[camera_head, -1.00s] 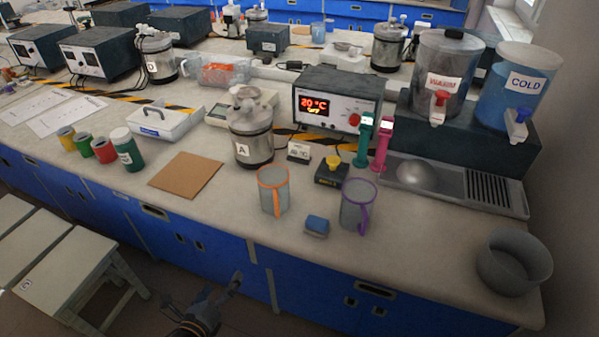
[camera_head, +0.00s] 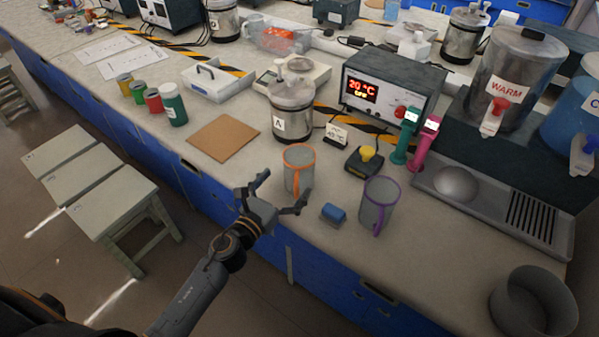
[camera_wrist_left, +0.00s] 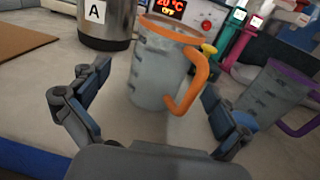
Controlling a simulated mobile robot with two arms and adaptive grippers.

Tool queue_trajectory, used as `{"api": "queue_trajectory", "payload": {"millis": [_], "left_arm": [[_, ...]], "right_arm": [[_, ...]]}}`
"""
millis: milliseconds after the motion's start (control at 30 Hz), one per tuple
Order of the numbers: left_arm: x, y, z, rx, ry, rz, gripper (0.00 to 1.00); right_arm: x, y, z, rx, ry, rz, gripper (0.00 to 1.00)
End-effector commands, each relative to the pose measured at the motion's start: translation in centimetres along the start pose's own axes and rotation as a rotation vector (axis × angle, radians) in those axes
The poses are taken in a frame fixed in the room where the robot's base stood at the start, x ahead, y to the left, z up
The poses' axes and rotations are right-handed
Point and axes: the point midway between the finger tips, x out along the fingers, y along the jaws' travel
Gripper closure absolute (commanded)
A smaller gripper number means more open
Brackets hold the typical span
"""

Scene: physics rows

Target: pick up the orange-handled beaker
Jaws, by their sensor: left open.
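The orange-handled beaker (camera_head: 297,168) stands upright on the bench, grey with an orange rim and handle. In the left wrist view the beaker (camera_wrist_left: 158,75) is straight ahead, its orange handle turned to the right and toward me. My left gripper (camera_head: 281,192) is open and empty at the bench's front edge, just short of the beaker. In the left wrist view its fingers (camera_wrist_left: 150,105) are spread on either side of the beaker's lower part, apart from it. My right gripper is not in view.
A purple-handled beaker (camera_head: 377,205) and a small blue block (camera_head: 333,213) stand to the right. Metal container A (camera_head: 291,108) is behind the beaker. A brown board (camera_head: 223,138) lies to the left. A black box with a yellow knob (camera_head: 365,160) is behind right.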

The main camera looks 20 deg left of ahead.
Motion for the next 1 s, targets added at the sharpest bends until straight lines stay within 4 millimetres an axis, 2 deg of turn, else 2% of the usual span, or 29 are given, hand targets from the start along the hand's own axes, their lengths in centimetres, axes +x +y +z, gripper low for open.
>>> {"api": "queue_trajectory", "payload": {"millis": [100, 333, 633, 667, 933, 1000], "left_arm": [[1.4, -0.1, 0.1, -0.005, -0.002, 0.001, 0.0], [4.6, -0.3, -0.2, -0.003, -0.001, 0.001, 0.0], [5.1, -0.3, -0.3, -0.002, 0.0, 0.0, 0.0], [5.1, -0.3, -0.3, -0.002, 0.0, 0.0, 0.04], [5.1, -0.3, -0.3, -0.002, 0.0, 0.0, 0.59], [5.1, -0.3, -0.3, -0.002, 0.0, 0.0, 0.59]], "right_arm": [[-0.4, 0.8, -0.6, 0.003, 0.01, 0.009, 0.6], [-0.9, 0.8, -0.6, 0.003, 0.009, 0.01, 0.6], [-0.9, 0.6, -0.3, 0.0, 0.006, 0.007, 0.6], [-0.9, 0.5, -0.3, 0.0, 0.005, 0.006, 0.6], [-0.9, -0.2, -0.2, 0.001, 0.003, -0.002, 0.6], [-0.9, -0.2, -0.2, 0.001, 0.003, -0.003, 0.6]]}}
